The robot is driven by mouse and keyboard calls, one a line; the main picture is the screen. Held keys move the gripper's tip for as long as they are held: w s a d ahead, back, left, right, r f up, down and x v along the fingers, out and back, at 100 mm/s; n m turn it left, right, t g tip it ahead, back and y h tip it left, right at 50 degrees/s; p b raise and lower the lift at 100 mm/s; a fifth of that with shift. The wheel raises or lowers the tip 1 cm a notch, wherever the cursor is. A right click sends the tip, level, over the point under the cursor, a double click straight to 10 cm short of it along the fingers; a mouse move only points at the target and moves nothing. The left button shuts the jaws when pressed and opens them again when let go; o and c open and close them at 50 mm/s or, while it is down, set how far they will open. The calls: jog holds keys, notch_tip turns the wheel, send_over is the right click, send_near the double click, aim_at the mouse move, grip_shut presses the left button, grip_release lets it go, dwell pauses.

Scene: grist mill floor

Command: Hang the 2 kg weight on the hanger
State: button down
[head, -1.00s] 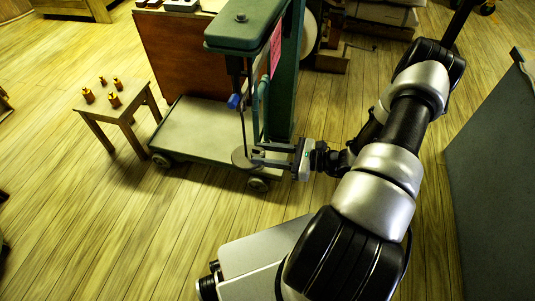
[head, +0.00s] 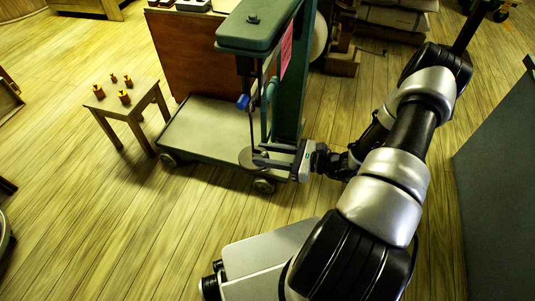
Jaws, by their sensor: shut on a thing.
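My gripper (head: 278,154) is shut at a grey round disc (head: 247,159), at the foot of a thin rod hanger (head: 251,118). I take the disc to be the 2 kg weight; no marking is readable. The rod hangs down from the green platform scale's beam head (head: 254,27), beside a blue piece (head: 243,102). The disc is low, over the near right corner of the scale platform (head: 205,130). The fingers reach it from the right. I cannot tell whether the disc rests on the hanger's foot or is carried only by the fingers.
A small wooden stool (head: 132,86) with several orange-brown weights (head: 124,97) stands left of the scale. The green scale column (head: 289,97) rises close behind my gripper. A dark grey panel (head: 495,175) stands at the right. The floor at front left is clear.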

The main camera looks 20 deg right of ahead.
jog(key=shift+w+a, duration=0.1)
jog(key=shift+x, duration=0.8)
jog(key=shift+f+b, duration=0.35)
jog(key=shift+b, duration=0.05)
jog(key=c, duration=1.1)
grip_release()
